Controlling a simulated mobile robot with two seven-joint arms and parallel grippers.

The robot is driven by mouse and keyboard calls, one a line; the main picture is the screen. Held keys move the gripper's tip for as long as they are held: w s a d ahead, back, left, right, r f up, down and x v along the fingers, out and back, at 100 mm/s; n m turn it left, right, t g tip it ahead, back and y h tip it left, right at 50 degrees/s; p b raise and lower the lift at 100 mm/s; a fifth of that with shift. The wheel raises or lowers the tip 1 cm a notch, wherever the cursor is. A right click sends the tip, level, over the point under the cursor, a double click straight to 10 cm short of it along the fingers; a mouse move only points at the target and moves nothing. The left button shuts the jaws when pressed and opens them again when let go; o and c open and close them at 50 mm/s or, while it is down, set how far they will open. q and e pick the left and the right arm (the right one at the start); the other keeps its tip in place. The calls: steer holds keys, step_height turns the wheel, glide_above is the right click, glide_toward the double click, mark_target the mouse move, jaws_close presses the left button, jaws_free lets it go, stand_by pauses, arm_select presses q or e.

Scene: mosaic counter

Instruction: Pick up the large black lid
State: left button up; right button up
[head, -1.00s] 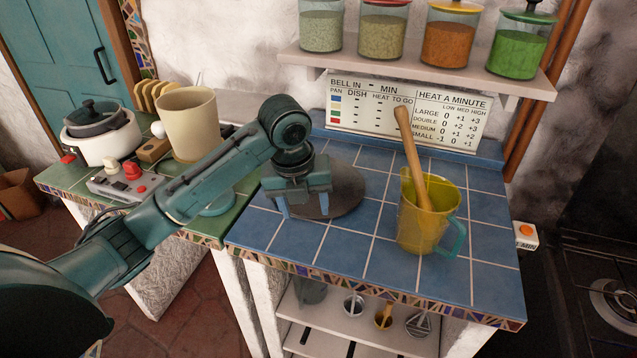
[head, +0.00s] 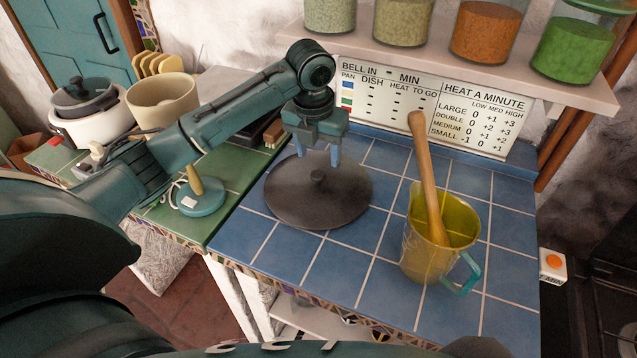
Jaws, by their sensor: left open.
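The large black lid (head: 300,203) lies flat on the blue tiled counter, a dark round disc with a small knob (head: 318,177) at its middle. My left gripper (head: 318,157) points down over the far part of the lid, its two fingers apart and empty. In the picture the fingertips show just above and beyond the knob; I cannot tell the exact height between them. My right gripper is not in view.
A yellow jug (head: 425,245) with a wooden pestle (head: 425,170) stands right of the lid. A teal round object (head: 202,197) with an upright handle sits on the green counter at left. A shelf of jars (head: 480,75) hangs at the back. Blue tiles in front are clear.

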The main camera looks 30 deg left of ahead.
mark_target(318, 174)
arm_select(q)
steer(key=shift+w+a+f+p, duration=0.15)
steer(key=shift+w+f, duration=0.05)
steer(key=shift+f, duration=0.95)
steer(key=shift+w+a+f+p, duration=0.1)
steer(key=shift+w+f+p, duration=0.15)
steer(key=shift+f, duration=0.85)
steer(key=shift+w+a+f+p, duration=0.1)
steer(key=shift+w+a+f, duration=0.1)
steer(key=shift+f, duration=0.95)
steer(key=shift+c, duration=0.5)
jaws_close()
steer(key=shift+r, duration=0.1)
